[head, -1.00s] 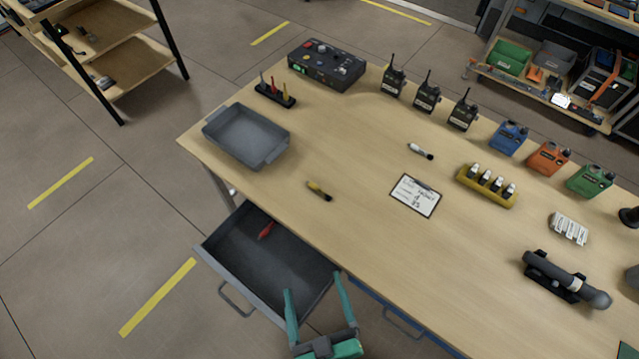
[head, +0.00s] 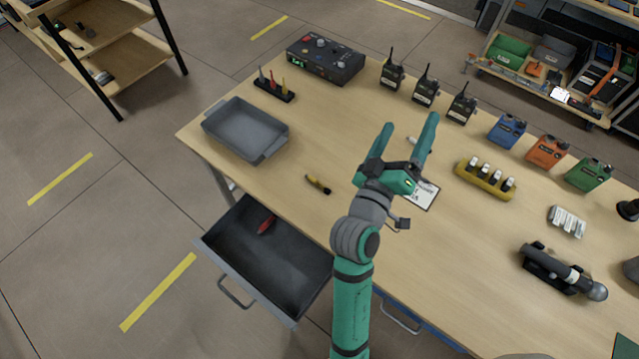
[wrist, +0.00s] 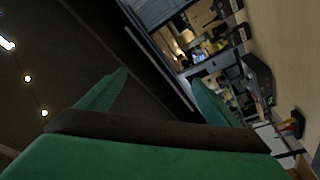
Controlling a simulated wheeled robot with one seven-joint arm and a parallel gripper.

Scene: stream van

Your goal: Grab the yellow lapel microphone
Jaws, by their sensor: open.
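The yellow lapel microphone (head: 318,184), yellow with a dark end, lies on the wooden table left of my arm, between the grey tray and my gripper. My gripper (head: 406,127) is open and empty, raised above the table to the right of the yellow microphone, with its fingers pointing toward the back of the table. A white microphone (head: 411,140) lies behind the fingers and is mostly hidden. In the wrist view my open fingers (wrist: 160,95) frame the room beyond, and the yellow microphone does not show there.
The grey tray (head: 244,140) stands at the table's left. An open drawer (head: 270,262) below holds a red item (head: 267,224). A clipboard (head: 425,195) is partly behind my gripper. Radios (head: 425,89), a yellow battery holder (head: 484,180) and coloured canisters (head: 507,131) stand right. Table around the yellow microphone is clear.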

